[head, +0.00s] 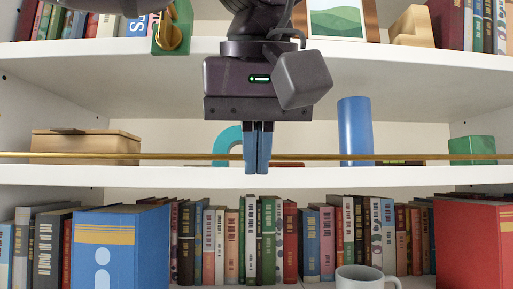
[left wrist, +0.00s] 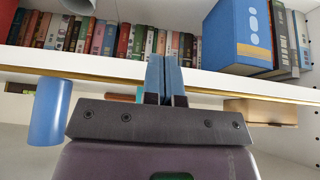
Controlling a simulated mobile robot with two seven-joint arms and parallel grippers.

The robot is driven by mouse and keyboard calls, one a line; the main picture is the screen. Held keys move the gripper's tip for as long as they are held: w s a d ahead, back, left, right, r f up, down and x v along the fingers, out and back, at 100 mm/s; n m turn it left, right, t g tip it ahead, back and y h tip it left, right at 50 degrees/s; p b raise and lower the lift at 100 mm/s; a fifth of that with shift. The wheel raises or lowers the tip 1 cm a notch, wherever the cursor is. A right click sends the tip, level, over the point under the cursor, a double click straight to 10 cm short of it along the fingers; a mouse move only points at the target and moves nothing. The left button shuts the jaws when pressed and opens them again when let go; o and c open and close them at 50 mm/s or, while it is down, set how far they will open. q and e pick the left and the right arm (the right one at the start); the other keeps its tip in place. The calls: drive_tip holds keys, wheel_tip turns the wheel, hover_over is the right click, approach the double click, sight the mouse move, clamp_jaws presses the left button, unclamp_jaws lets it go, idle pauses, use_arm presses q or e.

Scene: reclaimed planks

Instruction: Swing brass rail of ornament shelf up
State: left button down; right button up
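The brass rail (head: 330,157) of the ornament shelf (head: 310,177) runs level across the shelf's front, just above its white edge. It also crosses the left wrist view (left wrist: 226,91). My left gripper (head: 257,172) hangs down in front of the middle of the rail. Its two blue fingers are together, side by side, with nothing seen between them. The fingertips reach a little below the rail; I cannot tell whether they touch it. My left gripper also shows in the left wrist view (left wrist: 164,60). My right gripper is not in view.
Behind the rail stand a blue cylinder (head: 356,130), a teal arch (head: 226,143), a tan box (head: 85,147) and a green block (head: 472,149). A green piece with a brass knob (head: 171,38) sits at the upper shelf. Books and a grey mug (head: 362,280) are below.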

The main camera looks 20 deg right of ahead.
use_arm(q)
drive_tip(key=shift+w+d, duration=0.15)
drive_tip(key=shift+w, duration=0.25)
idle(0.4)
drive_tip(key=shift+w+r+p, duration=0.1)
drive_tip(key=shift+w+p, duration=0.15)
drive_tip(key=shift+p, duration=0.2)
drive_tip(key=shift+s, duration=0.1)
drive_tip(key=shift+s+a, duration=0.2)
drive_tip(key=shift+s, duration=0.55)
drive_tip(key=shift+s+a, duration=0.2)
drive_tip(key=shift+s, duration=0.55)
drive_tip(key=shift+s+a, duration=0.2)
drive_tip(key=shift+s, duration=0.55)
